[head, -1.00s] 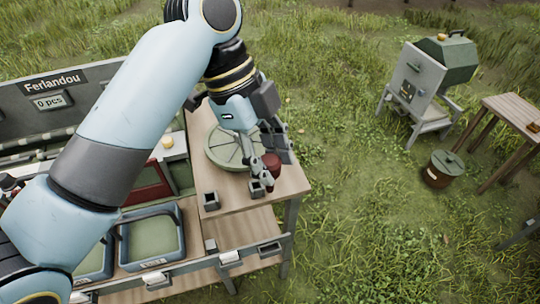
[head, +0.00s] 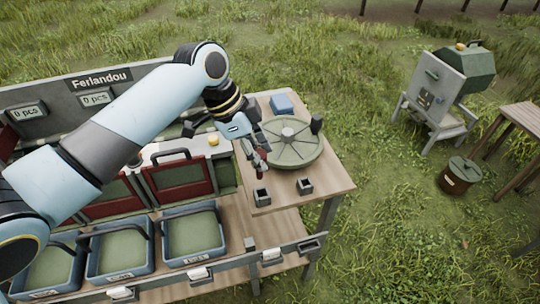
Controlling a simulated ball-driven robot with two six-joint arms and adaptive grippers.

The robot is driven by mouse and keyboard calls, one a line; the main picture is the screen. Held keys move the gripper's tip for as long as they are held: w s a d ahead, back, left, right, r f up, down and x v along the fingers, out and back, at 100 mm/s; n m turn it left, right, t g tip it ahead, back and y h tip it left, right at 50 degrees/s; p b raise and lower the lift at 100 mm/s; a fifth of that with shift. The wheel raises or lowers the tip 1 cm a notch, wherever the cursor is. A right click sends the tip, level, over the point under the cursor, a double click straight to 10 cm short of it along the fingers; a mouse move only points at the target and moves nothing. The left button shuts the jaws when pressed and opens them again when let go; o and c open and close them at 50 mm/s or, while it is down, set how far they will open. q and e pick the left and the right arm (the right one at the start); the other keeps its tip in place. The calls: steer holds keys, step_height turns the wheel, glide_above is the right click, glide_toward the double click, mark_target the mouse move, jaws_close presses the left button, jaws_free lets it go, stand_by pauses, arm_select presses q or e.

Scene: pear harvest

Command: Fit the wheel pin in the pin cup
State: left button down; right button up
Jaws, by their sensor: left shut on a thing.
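The wheel pin (head: 261,171) is a slim dark red piece hanging from the fingertips of my left gripper (head: 258,157). The gripper is shut on it. Its lower end shows just above the left of two small dark square cups (head: 262,198); I cannot tell how high it is or whether it touches. The other cup (head: 305,186) stands to the right and looks empty. Both are on the wooden table (head: 325,190), in front of the round grey-green spoked wheel (head: 290,155). The gripper partly covers the wheel's left side. My right gripper is not in view.
A dark knob (head: 317,125) stands at the wheel's right edge, a blue block (head: 282,104) behind it. Blue crates (head: 193,233) and red-framed bins (head: 180,183) lie left. A grey-green machine (head: 440,90) and brown bucket (head: 460,176) stand on grass at right.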

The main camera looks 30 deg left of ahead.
mark_target(261, 177)
arm_select(q)
steer(key=shift+x, duration=0.95)
steer(key=shift+a+f, duration=0.15)
steer(key=shift+f, duration=0.25)
steer(key=shift+f+b, duration=0.45)
steer(key=shift+f, duration=0.55)
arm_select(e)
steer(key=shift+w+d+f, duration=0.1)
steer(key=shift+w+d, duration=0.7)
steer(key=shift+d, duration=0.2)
arm_select(q)
steer(key=shift+p, duration=0.45)
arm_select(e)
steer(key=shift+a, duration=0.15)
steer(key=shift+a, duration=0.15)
